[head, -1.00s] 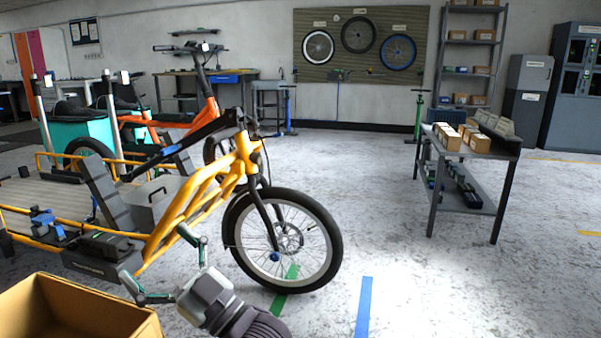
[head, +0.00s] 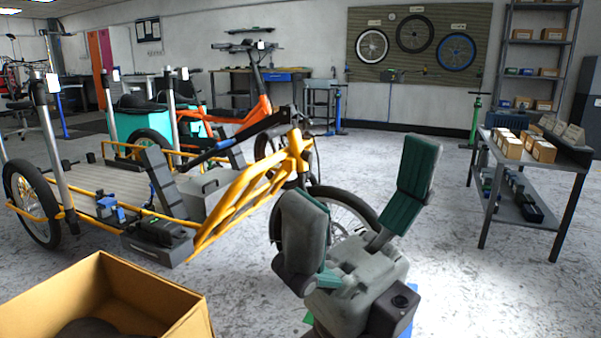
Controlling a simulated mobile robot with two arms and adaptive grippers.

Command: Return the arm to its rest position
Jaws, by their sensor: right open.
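My right gripper (head: 362,215) shows in the head view at the lower middle, with its two green-padded fingers spread wide and pointing up. It is open, with nothing between the fingers. It is in front of the front wheel of the yellow cargo bike (head: 235,205) and hides part of that wheel. My left gripper is not in the head view.
An open cardboard box (head: 185,300) with something dark inside stands at the lower left. A grey work table (head: 530,155) with small boxes stands at the right. An orange bike (head: 262,105) is behind the yellow one. The floor between gripper and table is clear.

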